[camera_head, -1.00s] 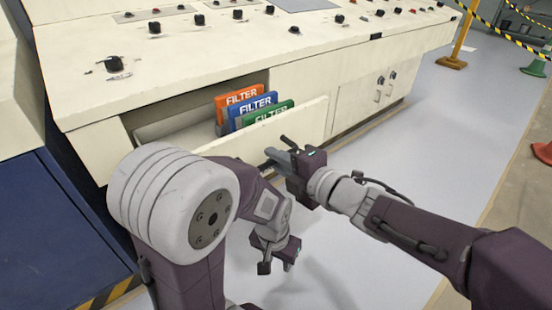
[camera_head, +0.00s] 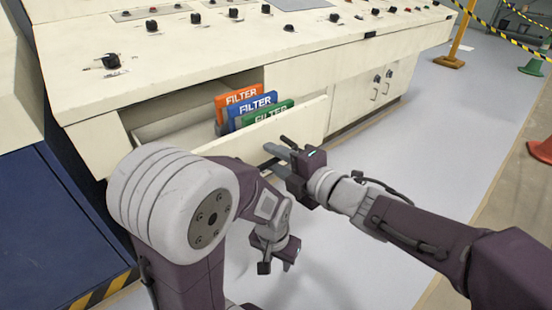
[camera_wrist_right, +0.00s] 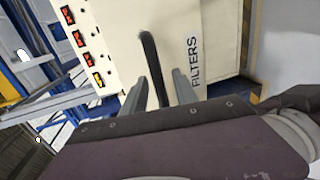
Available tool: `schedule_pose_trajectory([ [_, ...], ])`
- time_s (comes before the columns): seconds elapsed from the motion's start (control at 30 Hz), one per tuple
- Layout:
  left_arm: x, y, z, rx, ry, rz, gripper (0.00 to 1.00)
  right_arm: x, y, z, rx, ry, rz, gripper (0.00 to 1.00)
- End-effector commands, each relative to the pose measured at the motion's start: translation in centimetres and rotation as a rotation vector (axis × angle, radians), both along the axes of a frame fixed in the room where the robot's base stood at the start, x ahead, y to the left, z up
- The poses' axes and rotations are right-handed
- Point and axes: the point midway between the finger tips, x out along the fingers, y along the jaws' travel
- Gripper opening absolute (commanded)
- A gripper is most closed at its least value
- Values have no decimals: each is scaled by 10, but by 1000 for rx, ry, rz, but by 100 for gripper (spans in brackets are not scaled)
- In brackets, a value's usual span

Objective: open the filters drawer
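The filters drawer (camera_head: 285,130) is a cream drawer, partly pulled out of the console in the head view. Orange, blue and green "FILTER" folders stand in it. My right gripper (camera_head: 273,155) is at the drawer's front. In the right wrist view its two grey fingers (camera_wrist_right: 160,83) are apart, one on each side of the black drawer handle (camera_wrist_right: 151,62). Pale drawer face shows between handle and fingers, so I see no firm grip. The label "FILTERS" (camera_wrist_right: 194,60) is to the right of the handle. My left gripper (camera_head: 277,267) hangs open and empty below the drawer.
The cream console (camera_head: 220,60) with knobs spans the back. Cabinet doors with handles (camera_head: 380,92) are to the drawer's right. A blue panel (camera_head: 60,220) is at the left. Grey floor (camera_head: 440,130) is clear at the right, before a yellow post (camera_head: 461,35) and cones.

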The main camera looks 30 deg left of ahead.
Motion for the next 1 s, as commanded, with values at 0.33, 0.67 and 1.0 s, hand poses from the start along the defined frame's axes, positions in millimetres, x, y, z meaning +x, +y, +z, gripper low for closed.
schedule_pose_trajectory([
  [0.33, 0, 0, 26, 0, 0, 0, 36, -18, -47, 17, 1, -1, -4, 35],
  [0.67, 0, 0, 38, 0, 0, 0, 36, -34, -82, 19, 0, 0, 0, 35],
  [1.0, 0, 0, 37, 0, 0, 0, 36, -34, -82, 18, 0, 0, 0, 35],
])
